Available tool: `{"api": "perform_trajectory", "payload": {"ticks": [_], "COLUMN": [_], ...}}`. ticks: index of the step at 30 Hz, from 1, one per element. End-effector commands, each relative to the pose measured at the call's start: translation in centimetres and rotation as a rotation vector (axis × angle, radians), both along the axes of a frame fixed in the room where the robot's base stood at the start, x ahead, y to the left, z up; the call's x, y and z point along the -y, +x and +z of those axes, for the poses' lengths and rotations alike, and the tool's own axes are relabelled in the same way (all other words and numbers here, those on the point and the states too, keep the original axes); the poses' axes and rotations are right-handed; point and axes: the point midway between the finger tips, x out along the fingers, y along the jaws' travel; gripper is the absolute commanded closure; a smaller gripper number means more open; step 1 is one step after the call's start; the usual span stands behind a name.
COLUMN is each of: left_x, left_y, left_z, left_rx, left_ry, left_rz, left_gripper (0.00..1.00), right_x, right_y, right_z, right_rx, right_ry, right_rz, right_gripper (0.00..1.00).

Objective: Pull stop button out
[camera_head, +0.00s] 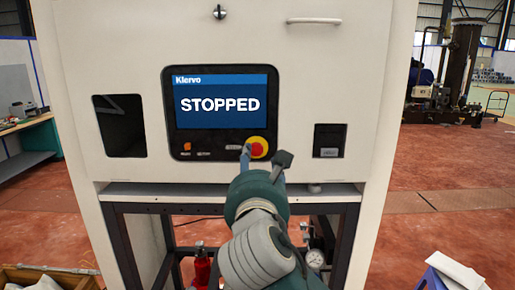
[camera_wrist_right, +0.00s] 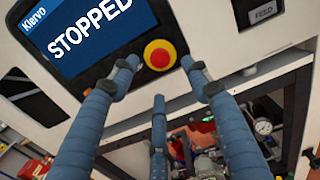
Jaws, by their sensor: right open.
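The stop button (camera_head: 257,149) is a red knob on a yellow ring at the lower right of the black panel around the screen (camera_head: 221,103), which reads STOPPED. In the right wrist view the button (camera_wrist_right: 159,54) shows whole, just beyond the fingertips. My right gripper (camera_head: 264,158) is in front of the button, its blue fingers partly covering the area around it. In the right wrist view the gripper (camera_wrist_right: 160,72) is open, with fingers to the left, right and below the button. No finger clearly touches it. My left gripper is not in view.
A dark opening (camera_head: 120,126) lies left of the panel and a FEED slot (camera_head: 329,140) right of it. A ledge (camera_head: 160,189) runs below, above an open frame with a red cylinder (camera_head: 202,268) and a gauge (camera_head: 315,259). A white handle (camera_head: 314,20) is above.

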Motion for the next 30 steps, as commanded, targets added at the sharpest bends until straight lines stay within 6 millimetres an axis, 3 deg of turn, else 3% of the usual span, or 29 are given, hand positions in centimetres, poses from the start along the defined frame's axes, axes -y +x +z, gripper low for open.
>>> {"api": "perform_trajectory", "payload": {"ticks": [6,12,24,30], "left_x": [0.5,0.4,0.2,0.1], "left_y": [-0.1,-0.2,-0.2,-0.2], "left_z": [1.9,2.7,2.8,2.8], "left_rx": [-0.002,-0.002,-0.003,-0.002], "left_ry": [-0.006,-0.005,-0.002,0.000], "left_rz": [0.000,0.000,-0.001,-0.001], "left_gripper": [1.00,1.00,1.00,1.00], "right_x": [0.1,0.0,0.0,0.0], "right_y": [4.4,7.0,7.8,7.8], "right_z": [0.3,0.2,0.0,0.0], "right_rx": [-0.004,-0.002,-0.001,0.000], "right_ry": [0.000,0.001,0.002,0.002], "right_rz": [-0.002,-0.002,0.000,0.000], "right_gripper": [0.53,0.53,0.53,0.90]}}
